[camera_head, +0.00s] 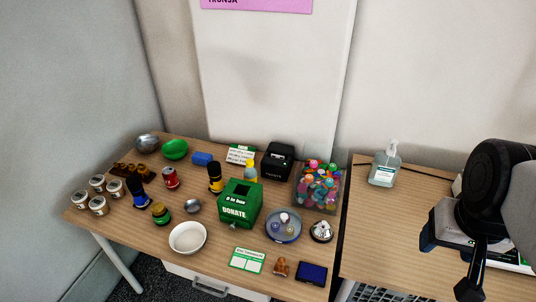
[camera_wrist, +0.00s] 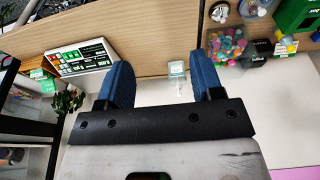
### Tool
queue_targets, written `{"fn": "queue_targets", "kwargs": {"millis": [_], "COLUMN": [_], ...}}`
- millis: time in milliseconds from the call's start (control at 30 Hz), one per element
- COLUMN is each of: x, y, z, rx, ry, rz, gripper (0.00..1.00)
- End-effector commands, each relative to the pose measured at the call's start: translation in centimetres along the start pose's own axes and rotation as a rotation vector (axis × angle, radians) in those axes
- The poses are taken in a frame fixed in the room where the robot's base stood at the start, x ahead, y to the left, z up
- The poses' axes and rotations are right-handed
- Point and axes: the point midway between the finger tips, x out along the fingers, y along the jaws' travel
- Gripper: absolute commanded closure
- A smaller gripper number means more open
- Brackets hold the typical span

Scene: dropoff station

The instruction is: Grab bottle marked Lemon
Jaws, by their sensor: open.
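No label reading Lemon can be made out in either view. A yellow bottle (camera_head: 251,173) with a grey top stands behind the green donate box, its lower part hidden. A black and yellow bottle (camera_head: 215,178) stands left of the box, and a blue and black bottle (camera_head: 140,193) farther left. A clear pump bottle (camera_head: 384,166) stands on the right table; it also shows beyond my fingers in the wrist view (camera_wrist: 178,70). My gripper (camera_wrist: 160,58) is open with nothing between its blue fingers, well right of the bottles on the left table.
The left table is crowded: a green donate box (camera_head: 240,205), a clear bin of coloured balls (camera_head: 318,188), a white bowl (camera_head: 188,237), a red can (camera_head: 171,178) and several small jars. A gap separates the two tables.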

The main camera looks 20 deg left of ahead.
Motion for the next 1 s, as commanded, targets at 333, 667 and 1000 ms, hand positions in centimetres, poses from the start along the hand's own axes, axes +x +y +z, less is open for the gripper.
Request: {"fn": "queue_targets", "kwargs": {"millis": [333, 667, 1000], "x": [0.0, 0.7, 2.2], "y": [-0.5, -3.7, -8.9], "z": [-0.8, -5.3, -11.5], "rx": [0.016, 0.121, 0.273], "ry": [-0.012, -0.089, -0.215], "rz": [-0.016, -0.114, -0.235], "gripper": [0.39, 0.39, 0.39]}}
